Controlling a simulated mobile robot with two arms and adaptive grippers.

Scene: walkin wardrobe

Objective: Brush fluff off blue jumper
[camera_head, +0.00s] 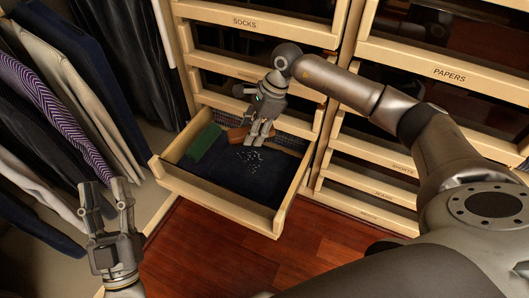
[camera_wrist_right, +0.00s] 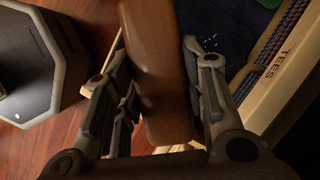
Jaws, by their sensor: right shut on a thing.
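The dark blue jumper (camera_head: 222,178) lies folded flat in the open drawer (camera_head: 222,214). White fluff specks (camera_head: 252,156) are scattered over its upper middle. My right gripper (camera_head: 259,131) is shut on a brown wooden brush (camera_head: 237,134) above the far part of the drawer. In the right wrist view, the brush (camera_wrist_right: 157,65) sits between the fingers, with the jumper (camera_wrist_right: 225,18) and some fluff (camera_wrist_right: 210,42) beyond it. The brush's bristles are hidden, and I cannot tell whether it touches the jumper. My left gripper (camera_head: 106,190) is open and empty, left of the drawer.
A green folded item (camera_head: 203,142) lies at the drawer's left side. Hanging clothes (camera_head: 55,95) fill the left. Wooden floor (camera_head: 190,250) is clear in front.

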